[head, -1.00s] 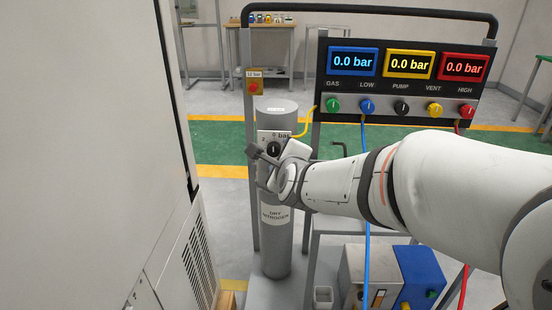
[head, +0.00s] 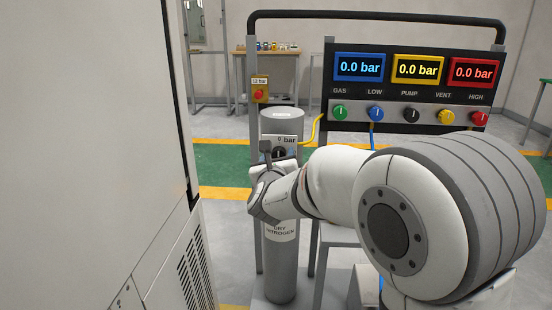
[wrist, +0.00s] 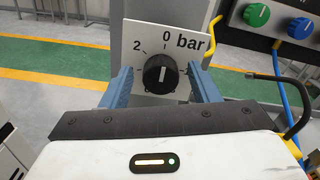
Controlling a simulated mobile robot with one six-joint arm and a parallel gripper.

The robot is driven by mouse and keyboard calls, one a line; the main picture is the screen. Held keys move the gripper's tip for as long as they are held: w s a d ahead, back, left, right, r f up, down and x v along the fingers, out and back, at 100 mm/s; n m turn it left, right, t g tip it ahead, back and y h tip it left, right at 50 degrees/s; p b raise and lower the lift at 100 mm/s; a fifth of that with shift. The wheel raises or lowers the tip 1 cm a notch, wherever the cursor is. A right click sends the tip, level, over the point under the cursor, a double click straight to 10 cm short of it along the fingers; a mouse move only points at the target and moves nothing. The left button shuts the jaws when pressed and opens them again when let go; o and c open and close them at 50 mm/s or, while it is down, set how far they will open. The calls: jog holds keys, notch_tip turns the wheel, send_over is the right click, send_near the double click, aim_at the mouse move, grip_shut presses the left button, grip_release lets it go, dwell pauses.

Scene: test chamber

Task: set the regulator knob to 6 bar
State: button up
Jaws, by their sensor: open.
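The black regulator knob (wrist: 160,73) sits on a white dial plate (wrist: 185,46) marked 2, 0 and bar in the wrist view. Its white pointer line stands upright, toward the 0. My gripper (wrist: 162,78) is open, with one blue-grey finger on each side of the knob and visible gaps between fingers and knob. In the head view my gripper (head: 277,160) is in front of the plate on the grey dry nitrogen cylinder (head: 283,260) and partly hides the knob. The other numbers on the dial are hidden or out of view.
A panel (head: 415,90) with three displays reading 0.0 bar and a row of coloured knobs stands to the right. A yellow hose (wrist: 212,35) runs beside the dial plate. A large pale cabinet (head: 90,150) fills the left of the head view.

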jog(key=shift+w, duration=0.3)
